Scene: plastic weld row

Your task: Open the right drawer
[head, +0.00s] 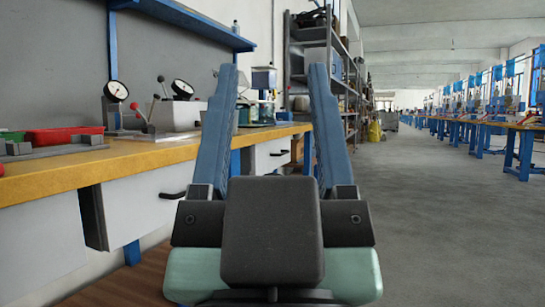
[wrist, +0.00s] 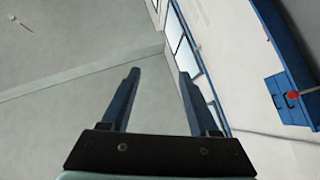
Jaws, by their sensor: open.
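White drawer fronts hang under the yellow-topped workbench on the left in the head view. A nearer drawer (head: 138,208) has a dark curved handle (head: 172,195) at its right and looks closed. A farther drawer (head: 262,157) has a dark handle (head: 280,153) and is partly hidden behind my gripper's left finger. I cannot tell for sure which one is the right drawer. My gripper (head: 272,75) is open and empty, its blue fingers pointing up and apart from the drawers.
The workbench (head: 150,155) carries dial gauges (head: 117,91), a red tray (head: 63,135) and a grey lever device (head: 178,116). A blue shelf (head: 190,22) overhangs it. A tall shelf rack (head: 310,55) stands beyond. The aisle floor (head: 440,230) on the right is clear.

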